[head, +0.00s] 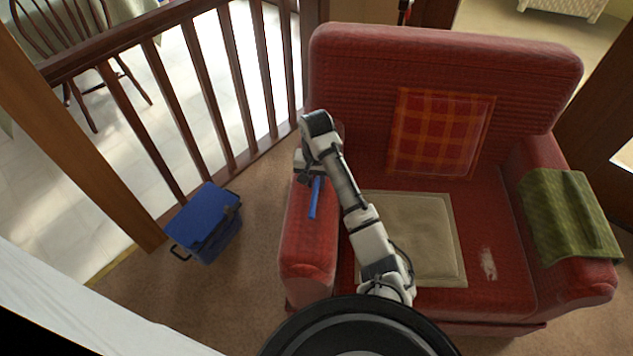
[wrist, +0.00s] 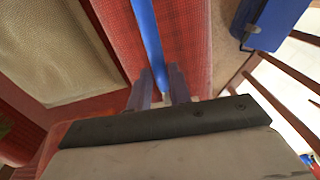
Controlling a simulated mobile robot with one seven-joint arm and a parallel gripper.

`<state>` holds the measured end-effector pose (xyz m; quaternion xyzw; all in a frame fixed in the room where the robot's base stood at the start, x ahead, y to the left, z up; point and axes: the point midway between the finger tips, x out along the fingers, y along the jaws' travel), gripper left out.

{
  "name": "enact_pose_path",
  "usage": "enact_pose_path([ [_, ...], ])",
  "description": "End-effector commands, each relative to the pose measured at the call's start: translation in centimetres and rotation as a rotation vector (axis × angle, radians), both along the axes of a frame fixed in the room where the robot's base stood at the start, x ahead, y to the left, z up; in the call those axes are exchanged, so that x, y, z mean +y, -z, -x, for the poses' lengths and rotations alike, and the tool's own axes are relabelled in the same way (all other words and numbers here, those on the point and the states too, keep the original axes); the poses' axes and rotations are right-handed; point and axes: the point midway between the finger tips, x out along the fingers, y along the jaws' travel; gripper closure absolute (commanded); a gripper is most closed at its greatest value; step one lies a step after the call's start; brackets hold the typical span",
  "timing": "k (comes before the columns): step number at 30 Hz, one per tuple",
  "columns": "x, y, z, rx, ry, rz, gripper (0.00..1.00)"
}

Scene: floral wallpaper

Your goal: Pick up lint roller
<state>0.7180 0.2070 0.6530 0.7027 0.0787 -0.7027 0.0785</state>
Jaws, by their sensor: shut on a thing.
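The lint roller shows as a slim blue stick (head: 315,198) over the left armrest of the red armchair (head: 308,245). In the wrist view the blue stick (wrist: 149,38) runs from the top edge down to my fingertips. My gripper (head: 307,178) is over the rear part of that armrest. In the wrist view my gripper (wrist: 160,88) is shut on the stick's near end, with a finger on each side. I cannot tell whether the stick still touches the armrest. The part between the fingers is partly hidden.
A beige cushion (head: 415,235) lies on the seat, and a red plaid pillow (head: 440,133) leans on the backrest. A green cloth (head: 570,215) drapes the right armrest. A blue box (head: 203,222) stands on the carpet at left, near a wooden railing (head: 185,90).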

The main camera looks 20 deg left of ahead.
Motion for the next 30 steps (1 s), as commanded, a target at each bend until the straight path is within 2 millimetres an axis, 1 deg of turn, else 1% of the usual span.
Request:
enact_pose_path([
  [5,0.0,-3.6,-0.1,-0.005,0.000,-0.001,1.00],
  [7,0.0,-5.4,-0.1,-0.006,-0.001,0.000,1.00],
  [9,-0.1,-8.1,-0.2,-0.007,-0.001,0.003,1.00],
  [11,-0.2,-9.8,-0.3,-0.008,0.001,0.003,1.00],
  [12,-0.2,-11.0,-0.2,-0.008,0.000,0.004,1.00],
  [16,-0.2,-14.2,-0.1,-0.006,0.000,0.004,1.00],
  [21,-0.1,-16.9,-0.1,-0.005,0.000,0.002,1.00],
  [24,-0.1,-17.9,-0.1,-0.003,0.001,0.001,1.00],
  [30,0.0,-18.7,0.0,-0.001,0.000,0.001,1.00],
])
